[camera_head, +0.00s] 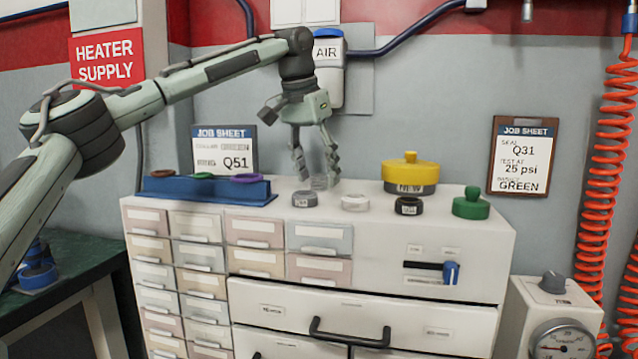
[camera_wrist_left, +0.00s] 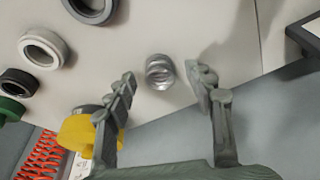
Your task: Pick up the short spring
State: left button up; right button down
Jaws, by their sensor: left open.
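The short spring (camera_wrist_left: 160,72) is a small silvery coil on the white cabinet top. It shows between the two fingers of my left gripper (camera_wrist_left: 164,84) in the left wrist view, with gaps on both sides. In the head view the spring (camera_head: 320,183) is faint and partly hidden between the fingertips. My left gripper (camera_head: 318,174) is open, points down and straddles it just above the cabinet top. My right gripper is not in view.
On the cabinet top (camera_head: 480,232), a grey ring (camera_head: 305,198), white ring (camera_head: 355,202), black ring (camera_head: 408,206) and green knobbed part (camera_head: 471,205) stand in front. A yellow-topped part (camera_head: 410,172) is behind them. A blue tray (camera_head: 165,188) with rings lies left.

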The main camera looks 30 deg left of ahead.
pick_arm(q)
jog(key=shift+w+f, duration=0.1)
jog(key=shift+f, duration=0.15)
grip_shut()
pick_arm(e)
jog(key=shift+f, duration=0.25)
pick_arm(q)
jog(key=shift+r, duration=0.15)
